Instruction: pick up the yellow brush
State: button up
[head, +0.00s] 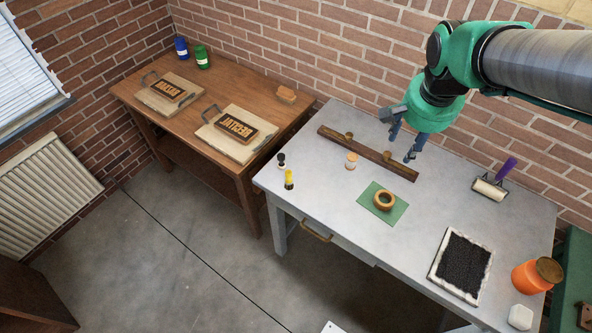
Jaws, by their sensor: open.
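The yellow brush (289,180) is a small yellow item with a dark part, near the left front edge of the grey table (320,205). It appears to stand upright. My gripper (402,145) is open and empty, its blue-grey fingers pointing down over the back of the table. It is well to the right of the yellow brush and behind it, apart from it. Nothing hides the brush.
A black-and-white item (281,161) stands just behind the brush. A brown ring (384,200) sits on a green mat (399,213). A purple-handled roller (491,188) lies right.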

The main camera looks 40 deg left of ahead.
jog(key=a+f, duration=0.5)
jog(key=a, duration=0.4)
jog(key=a+f, duration=0.5)
jog(key=a, duration=0.3)
jog(key=g+h, duration=0.1)
send_near(288, 172)
jog(key=shift+w+a+f+p, duration=0.1)
jog(key=shift+w+p, duration=0.1)
jog(key=shift+p, duration=0.2)
jog(key=shift+w+f+b, duration=0.15)
jog(key=shift+w+f, duration=0.05)
jog(key=shift+f, duration=1.2)
jog(key=shift+w+f+b, duration=0.15)
jog(key=shift+f, duration=1.3)
jog(key=shift+w+f+b, duration=0.15)
jog(key=shift+w+f, duration=0.05)
jog(key=shift+f, duration=1.2)
jog(key=shift+f, duration=0.15)
jog(key=shift+w+f+b, duration=0.2)
jog(key=shift+f+b, duration=0.2)
jog(key=shift+f, duration=2.05)
